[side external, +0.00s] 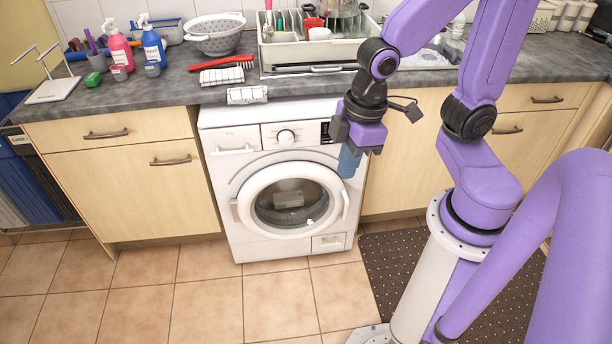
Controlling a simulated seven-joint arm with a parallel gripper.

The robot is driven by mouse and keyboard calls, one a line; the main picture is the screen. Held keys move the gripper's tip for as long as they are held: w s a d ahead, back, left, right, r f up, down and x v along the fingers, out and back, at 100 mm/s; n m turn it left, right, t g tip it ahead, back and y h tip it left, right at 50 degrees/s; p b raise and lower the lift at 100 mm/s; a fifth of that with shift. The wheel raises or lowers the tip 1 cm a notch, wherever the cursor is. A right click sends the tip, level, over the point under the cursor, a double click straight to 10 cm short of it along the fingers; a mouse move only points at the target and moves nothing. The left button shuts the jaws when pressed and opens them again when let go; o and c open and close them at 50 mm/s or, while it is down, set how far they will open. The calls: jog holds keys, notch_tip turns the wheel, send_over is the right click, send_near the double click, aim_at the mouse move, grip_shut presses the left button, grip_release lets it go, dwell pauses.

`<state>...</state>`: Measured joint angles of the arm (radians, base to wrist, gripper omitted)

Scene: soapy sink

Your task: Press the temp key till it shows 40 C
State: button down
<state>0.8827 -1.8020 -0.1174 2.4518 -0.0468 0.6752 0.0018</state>
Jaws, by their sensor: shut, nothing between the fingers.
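The white washing machine (216,170) stands under the worktop between wooden cupboards, with its round door (245,208) shut. A knob (285,137) sits in the middle of its top panel. A dark display (326,132) is to the right of the knob, partly hidden by my gripper. Its reading is too small to tell. I cannot make out the temp key. My gripper (348,168) is shut and empty, with its blue fingers pointing down in front of the machine's upper right. I cannot tell whether it touches the panel.
A red brush (222,63), a colander (215,42), spray bottles (153,45) and a dish rack (270,52) stand above. The tiled floor (215,300) in front is clear.

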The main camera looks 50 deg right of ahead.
jog(key=s+d+r+n+g, duration=0.1)
jog(key=s+d+r, duration=0.1)
jog(key=s, duration=0.4)
jog(key=shift+s+d+r+n+h, duration=0.15)
jog(key=shift+s+d+n+h, duration=0.05)
jog(key=shift+s+n+h, duration=0.15)
